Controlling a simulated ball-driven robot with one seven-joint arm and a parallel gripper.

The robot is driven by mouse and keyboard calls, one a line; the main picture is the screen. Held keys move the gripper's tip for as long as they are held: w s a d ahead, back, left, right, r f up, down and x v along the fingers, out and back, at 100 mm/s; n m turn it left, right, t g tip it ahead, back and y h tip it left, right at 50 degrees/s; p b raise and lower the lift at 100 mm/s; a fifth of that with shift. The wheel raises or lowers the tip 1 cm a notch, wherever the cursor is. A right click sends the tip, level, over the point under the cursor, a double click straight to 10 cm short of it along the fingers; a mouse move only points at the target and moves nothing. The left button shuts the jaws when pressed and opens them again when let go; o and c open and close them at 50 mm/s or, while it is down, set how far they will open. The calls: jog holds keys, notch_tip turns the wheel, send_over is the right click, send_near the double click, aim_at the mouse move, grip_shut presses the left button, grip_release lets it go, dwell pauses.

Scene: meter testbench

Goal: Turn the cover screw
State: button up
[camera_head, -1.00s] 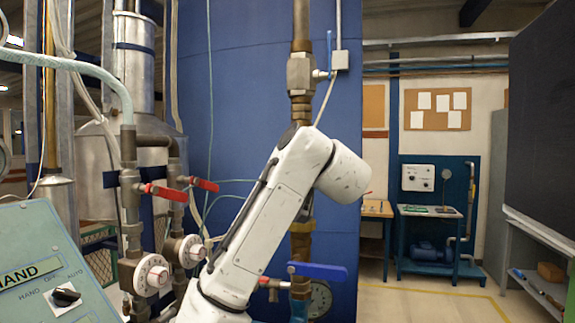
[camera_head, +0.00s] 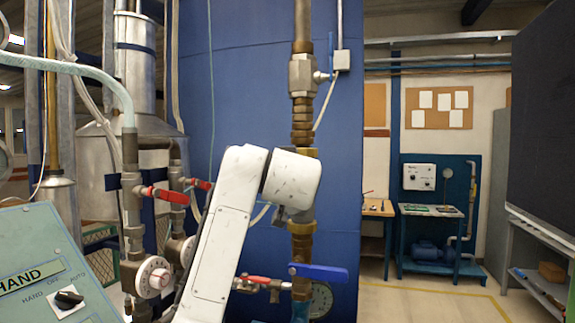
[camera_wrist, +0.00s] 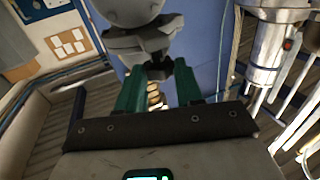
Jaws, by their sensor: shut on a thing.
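In the wrist view my gripper (camera_wrist: 159,68) has two teal fingers closed on a small dark part, which seems to be the cover screw (camera_wrist: 159,74). Right above the fingertips is a grey metal body (camera_wrist: 140,40) with a rounded grey top, likely the meter or its cover. The fingers hide much of the dark part, and I cannot tell how far it is turned. In the head view my white arm stands in front of the brass pipe fittings (camera_head: 302,238), and the fingers and the screw are hidden behind it.
A blue-handled valve (camera_head: 318,271) and a pressure gauge (camera_head: 321,298) sit low on the pipe beside my arm. Red-handled valves (camera_head: 165,194) and a white dial (camera_head: 153,277) stand to the left. A green control panel (camera_head: 35,260) is at near left. Open floor lies to the right.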

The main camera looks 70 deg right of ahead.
jog(key=m+g, duration=0.2)
jog(key=g, duration=0.1)
jog(key=w+m+g+h, duration=0.1)
jog(key=m+g, duration=0.1)
jog(key=g, duration=0.1)
jog(key=m+g, duration=0.2)
jog(key=g, duration=0.1)
jog(key=shift+w+a+g, duration=0.1)
jog(key=shift+w+g, duration=0.1)
jog(key=shift+g, duration=0.2)
jog(key=shift+m, duration=0.3)
jog(key=o, duration=1)
jog(key=shift+o, duration=0.2)
jog(key=w+a+b, duration=0.1)
jog(key=a+b, duration=0.2)
jog(key=a, duration=0.7)
jog(key=shift+w+a+b, duration=0.3)
jog(key=shift+a+b, duration=0.05)
